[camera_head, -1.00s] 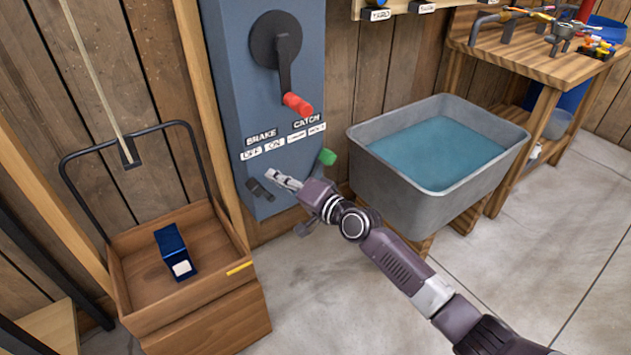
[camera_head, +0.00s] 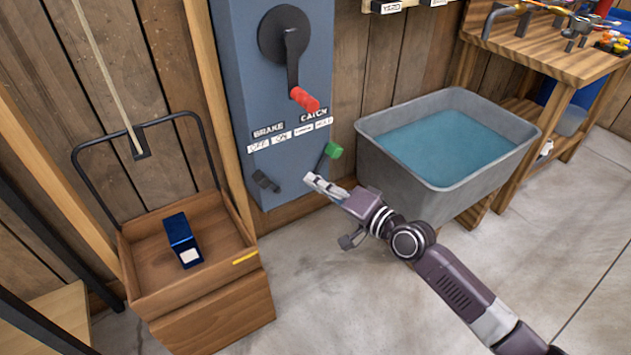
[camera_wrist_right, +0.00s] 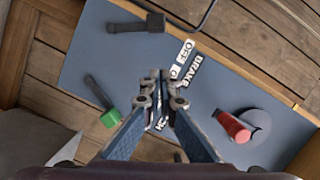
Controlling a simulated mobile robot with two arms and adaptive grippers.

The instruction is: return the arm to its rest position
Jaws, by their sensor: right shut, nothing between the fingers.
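My right arm reaches in from the lower right in the head view. Its gripper (camera_head: 312,183) is shut and empty, in front of the lower part of the blue-grey control panel (camera_head: 240,90). It is just below the green-tipped catch lever (camera_head: 333,150) and right of the black brake lever (camera_head: 264,181), apparently apart from both. In the right wrist view the shut fingers (camera_wrist_right: 158,78) point toward the panel, with the green knob (camera_wrist_right: 110,117) on the left and the red crank handle (camera_wrist_right: 234,127) on the right. My left gripper is not in view.
A grey tub of water (camera_head: 367,145) stands right of the panel, close behind my arm. A wooden workbench (camera_head: 540,50) is at back right. The floor at lower right is open.

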